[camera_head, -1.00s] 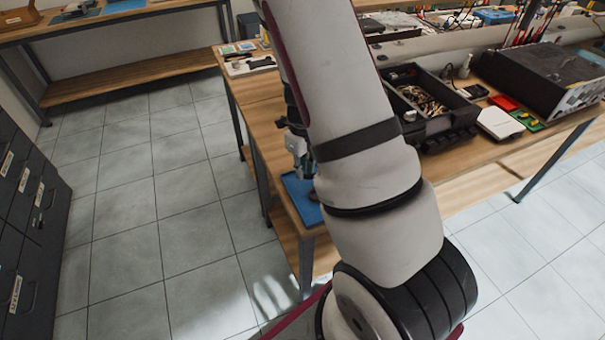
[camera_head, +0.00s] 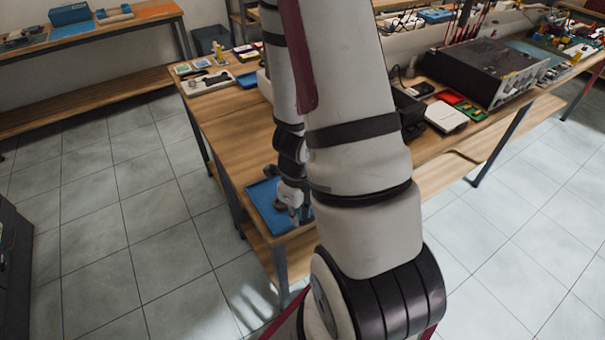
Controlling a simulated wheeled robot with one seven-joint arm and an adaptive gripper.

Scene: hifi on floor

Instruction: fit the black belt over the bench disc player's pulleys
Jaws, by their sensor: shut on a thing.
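My gripper (camera_head: 295,210) is small and partly hidden behind my own arm, at the blue tray (camera_head: 258,205) on the near left corner of the wooden bench. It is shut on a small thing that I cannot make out. A small dark brownish round thing (camera_head: 281,205) shows in the tray just left of the fingers; I cannot tell whether it is the belt. I cannot pick out the disc player or its pulleys for certain. My arm covers the middle of the bench.
A flat white holder with a dark tool (camera_head: 208,83) lies at the bench's far left. A large black unit (camera_head: 485,70) and a small white box (camera_head: 446,116) stand to the right of my arm. Bare bench top (camera_head: 220,130) lies between holder and tray. Tiled floor is clear at left.

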